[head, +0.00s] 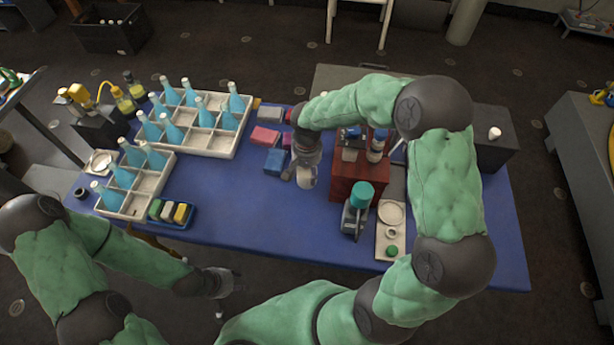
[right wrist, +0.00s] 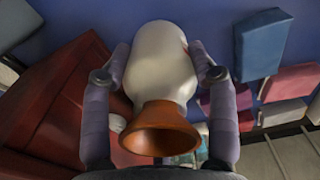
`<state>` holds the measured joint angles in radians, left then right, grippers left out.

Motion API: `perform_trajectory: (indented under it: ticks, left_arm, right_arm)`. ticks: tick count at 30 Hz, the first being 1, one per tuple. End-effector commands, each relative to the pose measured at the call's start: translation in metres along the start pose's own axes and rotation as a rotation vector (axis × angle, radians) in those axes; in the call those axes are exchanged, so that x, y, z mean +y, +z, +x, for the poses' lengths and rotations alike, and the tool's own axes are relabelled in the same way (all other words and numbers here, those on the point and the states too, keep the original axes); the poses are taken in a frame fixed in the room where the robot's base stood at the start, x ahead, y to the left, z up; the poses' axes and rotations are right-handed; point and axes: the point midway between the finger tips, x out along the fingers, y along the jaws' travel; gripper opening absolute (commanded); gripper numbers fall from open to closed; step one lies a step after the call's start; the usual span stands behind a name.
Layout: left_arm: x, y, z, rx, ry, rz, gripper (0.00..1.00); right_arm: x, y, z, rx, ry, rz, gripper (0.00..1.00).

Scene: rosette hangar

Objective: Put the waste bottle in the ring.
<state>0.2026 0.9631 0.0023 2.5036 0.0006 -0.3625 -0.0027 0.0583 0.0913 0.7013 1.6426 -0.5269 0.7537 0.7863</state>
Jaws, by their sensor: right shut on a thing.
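The waste bottle (right wrist: 160,62) is a white bottle with an orange funnel mouth in the right wrist view. My right gripper (right wrist: 160,75) is shut on its body, with one finger on each side. In the head view the bottle (head: 307,179) is a small pale shape under my right gripper (head: 305,165), over the table left of the red box. Several round, ring-like items show: a pale one (head: 101,162) at the table's left end, a small dark one (head: 80,193) and a white one (head: 391,212). I cannot tell which is the ring. My left gripper (head: 218,283) is empty off the table's front edge.
Two white crates (head: 222,146) (head: 136,203) hold blue bottles. Blue and pink blocks (head: 275,161) lie left of my right gripper. A red box (head: 357,181) and a teal-topped device (head: 360,198) stand right of it. The blue table's (head: 250,215) front middle is clear.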

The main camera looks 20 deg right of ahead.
Motion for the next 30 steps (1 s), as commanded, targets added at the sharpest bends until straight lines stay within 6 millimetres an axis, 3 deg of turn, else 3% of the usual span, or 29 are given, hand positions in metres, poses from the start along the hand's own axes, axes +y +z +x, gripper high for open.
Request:
perform_trajectory:
  ticks: [1, 4, 17, 18, 20, 30]
  left_arm:
    - [-0.003, 0.000, 0.009, 0.000, 0.000, 0.000, 0.40]
    - [-0.005, 0.000, 0.015, -0.001, 0.000, 0.000, 0.40]
    - [-0.006, -0.001, 0.017, 0.000, 0.000, 0.000, 0.40]
    - [-0.006, -0.001, 0.016, 0.000, 0.000, 0.000, 0.40]
    - [-0.006, -0.001, 0.016, 0.000, 0.000, 0.000, 0.40]
    - [-0.005, -0.001, 0.016, 0.000, 0.000, 0.000, 0.40]
  right_arm:
    - [0.001, 0.002, 0.014, -0.004, 0.002, -0.001, 0.18]
    - [0.001, 0.002, 0.026, -0.004, 0.002, 0.000, 0.18]
    - [0.000, 0.002, 0.029, -0.003, 0.001, 0.000, 0.18]
    - [0.000, 0.002, 0.029, -0.003, 0.001, 0.000, 0.67]
    - [0.000, 0.002, 0.029, -0.003, 0.001, 0.000, 0.83]
    - [0.000, 0.002, 0.028, -0.003, 0.001, 0.000, 0.83]
